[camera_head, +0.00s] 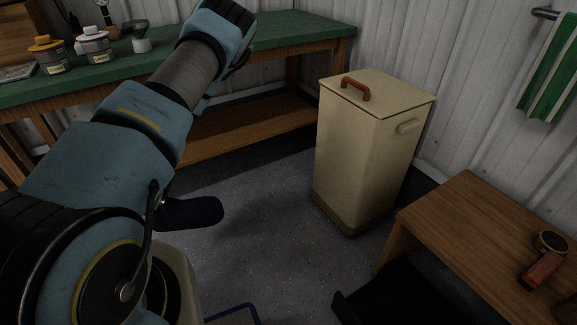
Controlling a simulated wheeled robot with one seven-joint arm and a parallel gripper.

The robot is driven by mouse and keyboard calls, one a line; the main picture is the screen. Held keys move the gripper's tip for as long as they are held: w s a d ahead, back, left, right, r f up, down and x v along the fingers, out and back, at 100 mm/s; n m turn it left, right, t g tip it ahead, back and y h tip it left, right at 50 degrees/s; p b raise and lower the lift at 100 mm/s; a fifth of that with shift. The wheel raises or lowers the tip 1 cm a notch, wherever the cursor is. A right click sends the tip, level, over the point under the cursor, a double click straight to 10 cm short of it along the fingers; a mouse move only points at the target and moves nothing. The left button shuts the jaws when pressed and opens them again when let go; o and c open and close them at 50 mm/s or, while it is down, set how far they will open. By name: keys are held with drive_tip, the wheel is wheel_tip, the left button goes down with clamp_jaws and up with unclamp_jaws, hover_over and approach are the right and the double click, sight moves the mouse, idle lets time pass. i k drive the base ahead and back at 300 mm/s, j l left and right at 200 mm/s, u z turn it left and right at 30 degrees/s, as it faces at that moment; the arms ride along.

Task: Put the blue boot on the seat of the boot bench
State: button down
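A dark navy, rounded shape (195,212) shows at the left centre, low in front of the grey floor. It looks like the foot of the blue boot, but my arm hides the rest, and I cannot tell whether it rests on the floor. A low wooden piece with a flat top (455,215) stands at the lower right; I cannot tell whether it is the boot bench. My arm rises from the lower left to the top centre. My gripper is not visible, so I cannot see what it holds.
A cream bin (365,150) with a brown handle stands at centre right. A green-topped workbench (290,32) with tins runs along the back. A round tin (550,242) and an orange-brown item (541,270) lie on the wooden top. A black object (400,298) is at the bottom.

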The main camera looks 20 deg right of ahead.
sight(475, 225)
drive_tip(key=i, duration=1.1)
drive_tip(key=i+z, duration=0.15)
drive_tip(key=z, duration=0.3)
drive_tip(key=i+j+z, duration=0.1)
drive_tip(key=z, duration=0.9)
